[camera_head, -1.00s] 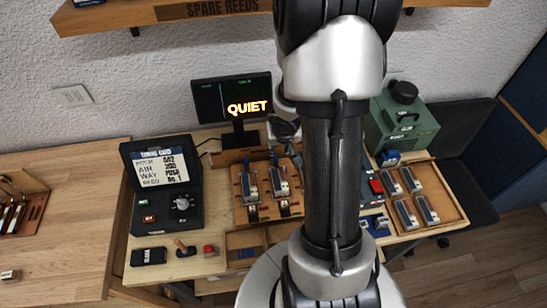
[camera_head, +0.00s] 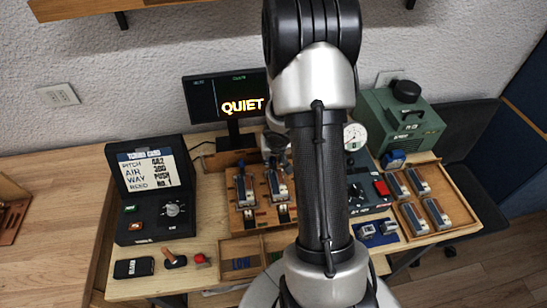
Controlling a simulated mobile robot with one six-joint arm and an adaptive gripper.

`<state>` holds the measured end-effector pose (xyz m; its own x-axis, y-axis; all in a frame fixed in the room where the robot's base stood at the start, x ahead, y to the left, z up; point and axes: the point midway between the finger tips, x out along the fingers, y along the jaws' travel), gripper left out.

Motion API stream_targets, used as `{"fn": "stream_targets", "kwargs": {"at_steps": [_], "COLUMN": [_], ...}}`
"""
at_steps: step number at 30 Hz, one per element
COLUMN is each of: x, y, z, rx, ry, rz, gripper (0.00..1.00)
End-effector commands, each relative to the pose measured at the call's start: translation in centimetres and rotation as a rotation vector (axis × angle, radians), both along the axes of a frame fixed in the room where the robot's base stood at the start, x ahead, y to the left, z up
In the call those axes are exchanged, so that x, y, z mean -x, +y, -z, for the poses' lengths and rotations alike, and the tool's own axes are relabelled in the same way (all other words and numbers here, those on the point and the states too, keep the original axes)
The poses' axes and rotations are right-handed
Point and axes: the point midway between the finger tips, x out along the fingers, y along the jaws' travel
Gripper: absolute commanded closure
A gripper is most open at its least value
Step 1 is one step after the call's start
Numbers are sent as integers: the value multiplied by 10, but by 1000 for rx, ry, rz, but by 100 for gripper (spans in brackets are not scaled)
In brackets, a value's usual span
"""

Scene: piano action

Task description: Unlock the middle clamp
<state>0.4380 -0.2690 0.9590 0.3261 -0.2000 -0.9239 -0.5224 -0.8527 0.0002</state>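A wooden jig (camera_head: 235,222) stands on the workbench, left of my arm. Two metal clamp-like units show on it: a left one (camera_head: 245,190) and one beside it (camera_head: 277,185), close to my arm. Anything further right on the jig is hidden behind my arm, so I cannot be sure which clamp is the middle one or whether it is locked. Part of what looks like my gripper (camera_head: 276,143) shows dark and small above the right-hand unit, beside my arm. Its fingers are too small and covered to read, and I cannot tell whether it touches anything.
A monitor (camera_head: 228,105) reading QUIET stands behind the jig. A black tuning case (camera_head: 150,225) is at the left. A green machine (camera_head: 402,125), a gauge (camera_head: 354,136) and a wooden tray (camera_head: 410,229) of several blocks are at the right. A shelf (camera_head: 170,8) hangs above.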

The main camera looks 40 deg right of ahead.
Motion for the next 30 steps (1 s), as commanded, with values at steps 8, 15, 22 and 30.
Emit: {"fn": "stream_targets", "kwargs": {"at_steps": [8, 15, 22, 30], "x": [0, 0, 1, 1], "y": [0, 0, 0, 0], "z": [0, 0, 1, 0], "rx": [0, 0, -1, -3], "ry": [0, 0, 1, 3], "rz": [0, 0, 0, -15], "gripper": [86, 100, 100, 100]}}
